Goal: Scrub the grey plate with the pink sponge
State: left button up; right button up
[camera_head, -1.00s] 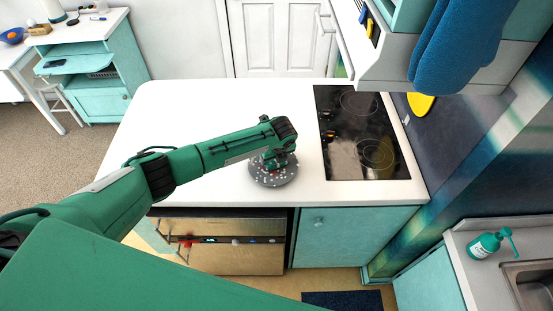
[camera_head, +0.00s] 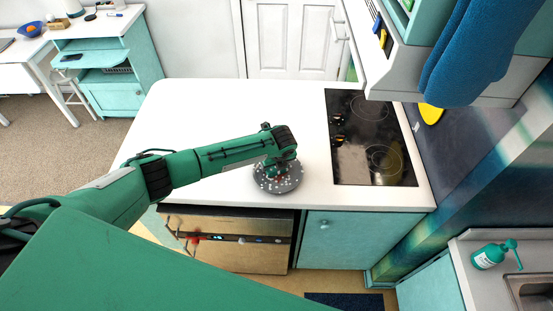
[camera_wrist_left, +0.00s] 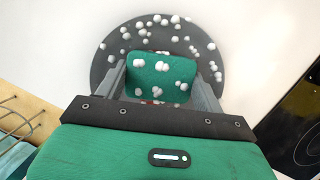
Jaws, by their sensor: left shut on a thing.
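The grey plate (camera_head: 294,184) lies flat on the white counter near its front edge, dotted with several white blobs. It also shows in the left wrist view (camera_wrist_left: 104,68). My left gripper (camera_wrist_left: 160,82) points down over the plate and is shut on the sponge (camera_wrist_left: 152,85). The sponge's visible face is green with white blobs on it, and a small reddish patch shows at its near edge. No clearly pink side is visible. The sponge's underside is hidden, so its contact with the plate cannot be seen. My right gripper is not in view.
A black cooktop (camera_head: 372,137) is right of the plate. The white counter (camera_head: 220,105) is clear behind and left. An oven (camera_head: 235,255) sits below the front edge. Blue mitts (camera_head: 468,60) hang at upper right, and a green soap bottle (camera_head: 488,256) stands by the sink.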

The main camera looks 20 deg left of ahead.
pick_arm(q)
jog(key=shift+s+d, duration=0.15)
jog(key=shift+s, duration=0.2)
jog(key=shift+s+d+r, duration=0.1)
jog(key=shift+d, duration=0.8)
jog(key=shift+r, duration=3.55)
jog(key=shift+f, duration=0.1)
jog(key=shift+s+a+f+b, duration=0.1)
jog(key=shift+s+f+b, duration=0.1)
jog(key=shift+f, duration=0.5)
jog(key=shift+s+f+b, duration=0.1)
jog(key=shift+f+b, duration=0.1)
jog(key=shift+f, duration=0.45)
jog(key=shift+s+a+f+b, duration=0.1)
jog(key=shift+s+f+b, duration=0.1)
jog(key=shift+f, duration=0.5)
jog(key=shift+f+b, duration=0.8)
jog(key=shift+f, duration=0.7)
jog(key=shift+d, duration=0.1)
